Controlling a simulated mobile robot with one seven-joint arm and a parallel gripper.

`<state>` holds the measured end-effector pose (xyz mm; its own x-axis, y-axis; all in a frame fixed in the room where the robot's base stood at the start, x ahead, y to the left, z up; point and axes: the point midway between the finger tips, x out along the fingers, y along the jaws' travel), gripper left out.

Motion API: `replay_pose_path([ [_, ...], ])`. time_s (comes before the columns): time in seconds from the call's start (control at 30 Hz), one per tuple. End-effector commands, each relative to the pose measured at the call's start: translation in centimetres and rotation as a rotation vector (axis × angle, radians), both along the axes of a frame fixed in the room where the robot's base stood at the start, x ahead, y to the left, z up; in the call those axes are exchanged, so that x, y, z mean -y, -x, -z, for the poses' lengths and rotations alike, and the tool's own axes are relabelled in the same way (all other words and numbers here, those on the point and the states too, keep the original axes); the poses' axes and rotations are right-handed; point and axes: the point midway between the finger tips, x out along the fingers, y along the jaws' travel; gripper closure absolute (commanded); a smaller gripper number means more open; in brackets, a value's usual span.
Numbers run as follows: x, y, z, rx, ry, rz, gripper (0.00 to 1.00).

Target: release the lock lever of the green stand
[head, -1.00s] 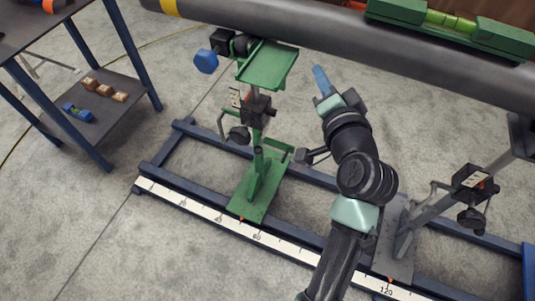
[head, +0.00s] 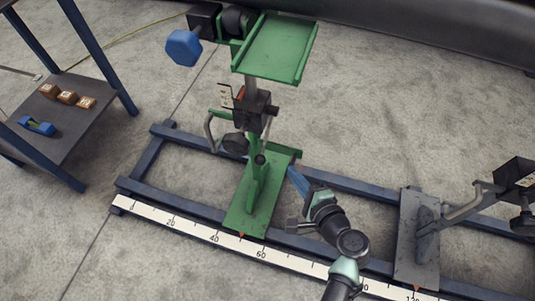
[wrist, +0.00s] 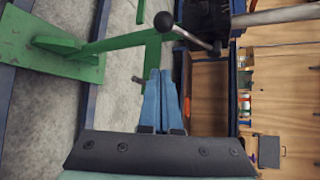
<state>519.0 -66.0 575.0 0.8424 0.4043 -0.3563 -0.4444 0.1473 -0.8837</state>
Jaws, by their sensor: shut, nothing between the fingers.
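The green stand (head: 254,203) stands upright on the rail frame in the head view, with a green tray (head: 275,50) on top and a black clamp block (head: 254,110) on its post. The lock lever (head: 267,130) is a thin grey rod hanging from the block, with a dark ball knob (head: 259,159) at its lower end. In the wrist view the ball knob (wrist: 163,21) and rod show just beyond my fingertips, apart from them. My gripper (head: 293,172) is to the right of the stand's post, its blue fingers (wrist: 158,74) pressed together and empty.
A second, grey stand (head: 418,235) is at the right on the same rail. A white scale (head: 190,222) runs along the front rail. A large pipe (head: 400,30) passes behind. A shelf (head: 75,115) with small blocks is at the left.

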Motion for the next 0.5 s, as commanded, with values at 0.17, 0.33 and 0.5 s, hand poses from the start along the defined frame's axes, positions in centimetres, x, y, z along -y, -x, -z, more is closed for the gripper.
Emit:
replay_pose_path([
  [0.17, -0.1, -0.2, 0.0, 0.001, 0.003, -0.001, 1.0],
  [0.33, -0.8, -1.6, 0.7, 0.003, 0.002, -0.004, 1.0],
  [0.5, -2.2, -4.4, 2.1, 0.003, 0.004, -0.005, 1.0],
])
